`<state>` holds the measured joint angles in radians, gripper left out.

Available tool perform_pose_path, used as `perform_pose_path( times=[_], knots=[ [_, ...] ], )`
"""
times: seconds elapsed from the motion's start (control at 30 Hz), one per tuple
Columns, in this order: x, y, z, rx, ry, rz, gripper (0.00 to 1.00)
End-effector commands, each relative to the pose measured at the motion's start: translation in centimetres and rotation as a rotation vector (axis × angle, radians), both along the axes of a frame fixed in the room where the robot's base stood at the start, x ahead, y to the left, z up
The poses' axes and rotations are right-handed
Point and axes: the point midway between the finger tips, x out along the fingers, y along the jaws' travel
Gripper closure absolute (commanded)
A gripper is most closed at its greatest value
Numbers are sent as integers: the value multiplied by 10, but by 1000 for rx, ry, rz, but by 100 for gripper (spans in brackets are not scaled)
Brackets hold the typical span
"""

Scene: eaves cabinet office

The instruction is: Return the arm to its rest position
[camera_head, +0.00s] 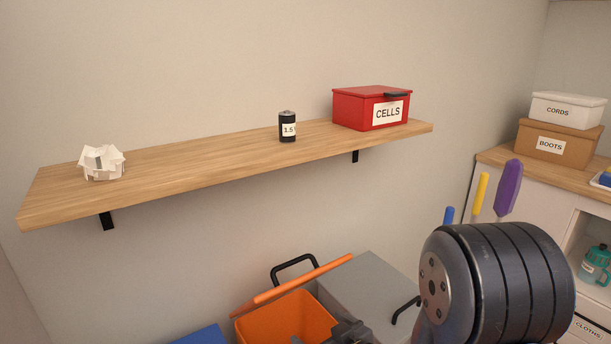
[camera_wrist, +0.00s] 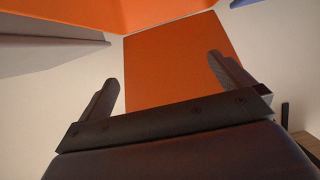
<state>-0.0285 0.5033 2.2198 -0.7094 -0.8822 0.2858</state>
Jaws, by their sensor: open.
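My gripper (camera_wrist: 162,75) shows in the wrist view with its two dark fingers wide apart and nothing between them. An orange surface lies beyond the fingers; it seems to belong to the orange bin. In the head view my arm's thick dark joint fills the lower right. A dark part of my arm shows at the bottom edge in front of the orange bin (camera_head: 270,325), whose orange lid (camera_head: 292,286) is raised. My fingers cannot be made out in the head view.
The wooden shelf (camera_head: 200,165) holds crumpled paper (camera_head: 102,163), a black battery (camera_head: 288,127) upright and a shut red CELLS box (camera_head: 345,108). A grey box (camera_head: 365,285) stands beside the orange bin, and a blue one (camera_head: 203,336) shows at the bottom. A cabinet (camera_head: 490,155) stands right.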

Motion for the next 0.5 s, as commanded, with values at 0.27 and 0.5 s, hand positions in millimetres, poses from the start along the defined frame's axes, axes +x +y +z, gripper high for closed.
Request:
perform_pose_path(
  times=[0.27,0.5],
  knots=[
    [-26,-18,12,-1,-1,-1,0],
    [-28,-18,12,0,0,1,0]
  ],
)
